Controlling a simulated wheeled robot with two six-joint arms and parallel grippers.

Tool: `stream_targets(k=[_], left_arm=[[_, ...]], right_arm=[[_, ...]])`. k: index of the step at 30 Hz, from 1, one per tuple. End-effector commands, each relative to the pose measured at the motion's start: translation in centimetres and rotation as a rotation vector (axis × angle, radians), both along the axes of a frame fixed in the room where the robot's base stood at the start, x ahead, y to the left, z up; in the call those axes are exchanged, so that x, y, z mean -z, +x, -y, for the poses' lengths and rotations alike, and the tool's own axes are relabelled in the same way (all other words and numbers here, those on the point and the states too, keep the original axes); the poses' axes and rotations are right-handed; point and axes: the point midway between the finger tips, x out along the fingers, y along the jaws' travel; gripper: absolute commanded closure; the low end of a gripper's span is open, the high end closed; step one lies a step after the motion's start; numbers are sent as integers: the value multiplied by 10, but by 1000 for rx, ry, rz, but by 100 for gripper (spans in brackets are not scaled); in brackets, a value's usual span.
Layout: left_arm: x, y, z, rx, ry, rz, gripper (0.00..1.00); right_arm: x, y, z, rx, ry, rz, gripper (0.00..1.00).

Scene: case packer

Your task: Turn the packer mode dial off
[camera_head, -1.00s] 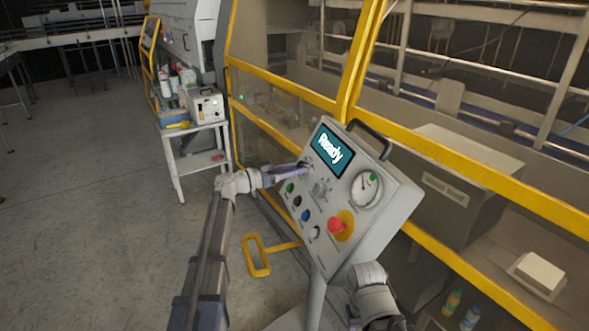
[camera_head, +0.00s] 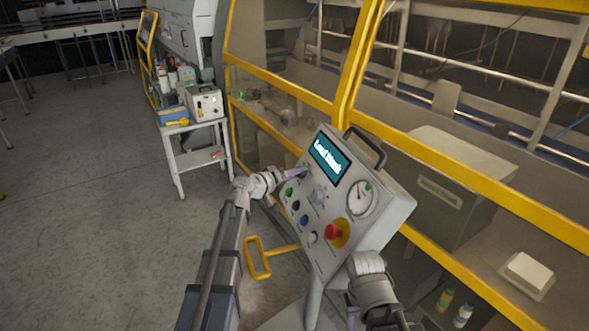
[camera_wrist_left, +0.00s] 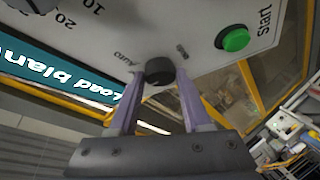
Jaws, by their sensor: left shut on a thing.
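The grey control panel (camera_head: 375,225) stands tilted on a post, and its screen (camera_head: 329,160) shows white text that looks like "Load blank". My left gripper (camera_head: 301,173) is at the panel's left edge, below the screen. In the left wrist view, its two purple fingers are shut on a small black dial (camera_wrist_left: 160,70), one on each side. Printed labels flank the dial, too small to read surely. The green start button (camera_wrist_left: 233,39) is beside it; it also shows in the head view (camera_head: 289,191). My right arm is low at the right; its fingers do not show.
The panel also carries a grey knob (camera_head: 319,193), a gauge (camera_head: 360,197), a blue button (camera_head: 304,220) and a red stop button (camera_head: 334,231). A yellow-framed machine guard (camera_head: 440,165) stands behind. A white cart (camera_head: 195,135) is at the left; floor there is clear.

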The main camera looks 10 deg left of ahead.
Motion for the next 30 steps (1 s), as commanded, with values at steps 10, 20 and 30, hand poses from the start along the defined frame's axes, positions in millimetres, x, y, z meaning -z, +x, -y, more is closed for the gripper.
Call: stream_targets(k=[10,20,30], left_arm=[[-10,1,3,-165,-149,-238,100],[-11,3,4,-302,-275,-438,100],[-10,4,4,-387,-354,-566,100]], right_arm=[[-40,0,0,-3,-1,-2,50],[-67,-1,0,1,0,-3,50],[-82,-1,0,13,1,-2,50]])
